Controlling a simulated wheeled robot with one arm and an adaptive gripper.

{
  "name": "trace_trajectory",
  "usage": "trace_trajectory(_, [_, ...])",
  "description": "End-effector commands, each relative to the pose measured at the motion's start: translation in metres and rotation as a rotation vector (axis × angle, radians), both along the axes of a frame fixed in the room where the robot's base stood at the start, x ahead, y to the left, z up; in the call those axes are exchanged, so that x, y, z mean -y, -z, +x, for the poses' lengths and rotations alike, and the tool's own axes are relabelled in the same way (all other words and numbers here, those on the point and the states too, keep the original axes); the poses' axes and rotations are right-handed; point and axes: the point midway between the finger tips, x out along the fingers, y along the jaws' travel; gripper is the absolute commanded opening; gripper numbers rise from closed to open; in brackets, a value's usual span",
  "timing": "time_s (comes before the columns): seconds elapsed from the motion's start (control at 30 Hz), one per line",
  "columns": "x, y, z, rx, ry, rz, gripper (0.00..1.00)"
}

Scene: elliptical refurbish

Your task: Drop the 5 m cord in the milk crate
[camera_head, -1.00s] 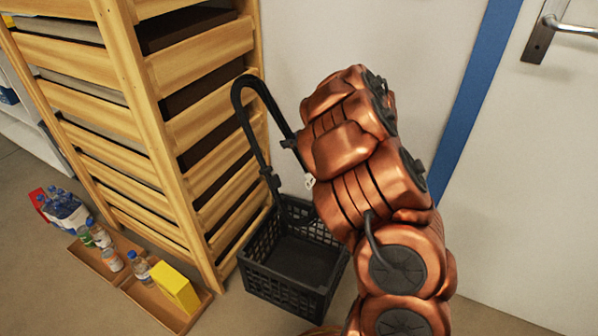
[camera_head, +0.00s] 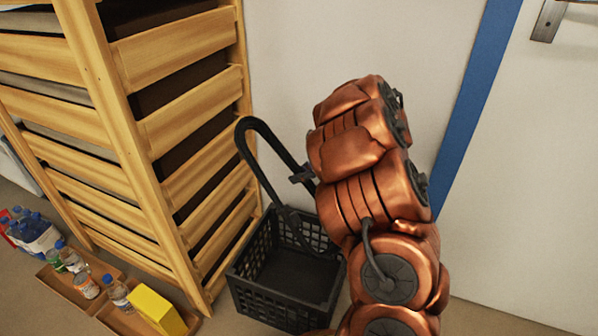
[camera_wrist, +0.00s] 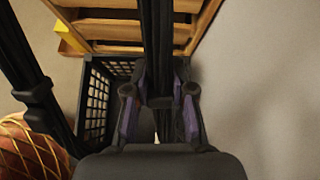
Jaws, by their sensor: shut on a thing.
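The 5 m cord is a thick black bundle (camera_head: 258,165) bent in a loop. My gripper (camera_head: 303,174), mostly behind my copper arm in the head view, holds one side of the loop above the milk crate. In the wrist view, my gripper's fingers (camera_wrist: 160,105) are shut around the cord (camera_wrist: 156,35), and another length of cord runs down the left. The milk crate is black with lattice walls (camera_head: 270,306) and stands on the floor, open at the top. It also shows in the wrist view (camera_wrist: 96,103). The cord's lower end overlaps the crate's opening; contact cannot be told.
A wooden shelf rack (camera_head: 150,130) stands close on the crate's left. Cardboard trays with bottles (camera_head: 85,285) and a yellow box (camera_head: 155,308) lie farther left. A white wall (camera_head: 340,40) is behind. A red-orange netted object (camera_wrist: 30,150) is at the wrist view's lower left.

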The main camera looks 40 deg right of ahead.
Motion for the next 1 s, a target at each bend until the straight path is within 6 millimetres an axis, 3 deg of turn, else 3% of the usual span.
trace_trajectory(1.0, [-0.001,0.072,0.001,0.002,0.000,-0.001,0.00])
